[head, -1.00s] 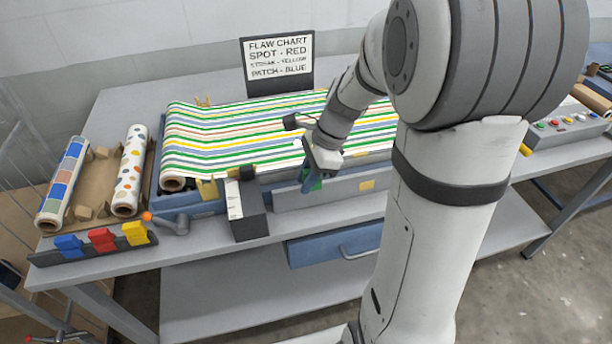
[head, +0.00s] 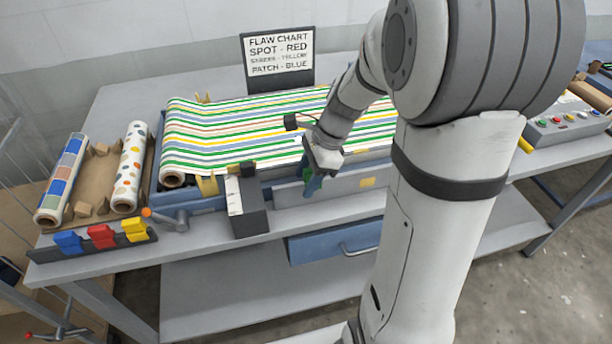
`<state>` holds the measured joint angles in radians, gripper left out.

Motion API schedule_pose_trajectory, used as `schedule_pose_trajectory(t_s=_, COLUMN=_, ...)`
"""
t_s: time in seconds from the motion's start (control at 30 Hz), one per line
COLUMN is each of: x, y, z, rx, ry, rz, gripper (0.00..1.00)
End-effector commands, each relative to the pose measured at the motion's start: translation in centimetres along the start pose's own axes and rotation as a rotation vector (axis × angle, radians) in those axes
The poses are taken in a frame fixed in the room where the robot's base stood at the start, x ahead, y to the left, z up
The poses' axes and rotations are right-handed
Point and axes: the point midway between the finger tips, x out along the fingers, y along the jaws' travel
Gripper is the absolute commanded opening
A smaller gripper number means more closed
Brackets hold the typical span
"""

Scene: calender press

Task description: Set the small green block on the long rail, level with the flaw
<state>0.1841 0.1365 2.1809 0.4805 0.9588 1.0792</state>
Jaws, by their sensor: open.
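My gripper (head: 310,186) is open at the front edge of the striped roll machine, pointing down at the long grey rail (head: 340,188). A small patch of green shows at the gripper's fingers; it looks like the green block, mostly hidden by them. I cannot tell whether it rests on the rail. The striped sheet (head: 225,135) lies over the machine behind the rail, in green, yellow and reddish stripes. No flaw can be made out on it; my arm covers part of its right side.
A dark box with a white scaled top (head: 235,196) stands left of the gripper. A yellow piece (head: 367,182) is on the rail to the right. Red, blue and yellow clips (head: 102,237) sit at the front left. A flaw chart (head: 280,55) stands behind.

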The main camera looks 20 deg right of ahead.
Motion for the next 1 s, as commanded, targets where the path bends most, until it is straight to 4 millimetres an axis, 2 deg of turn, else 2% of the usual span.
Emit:
schedule_pose_trajectory(t_s=0.27, x=-0.7, y=-0.1, z=0.0, rx=0.0, ry=0.001, rz=-0.003, gripper=0.49)
schedule_pose_trajectory(t_s=0.53, x=-5.1, y=-0.1, z=0.0, rx=0.0, ry=0.001, rz=-0.004, gripper=0.49)
schedule_pose_trajectory(t_s=0.7, x=-7.2, y=-0.1, z=0.0, rx=0.0, ry=0.0, rz=-0.002, gripper=0.49)
schedule_pose_trajectory(t_s=1.0, x=-7.8, y=0.0, z=0.0, rx=0.001, ry=0.0, rz=0.0, gripper=0.49)
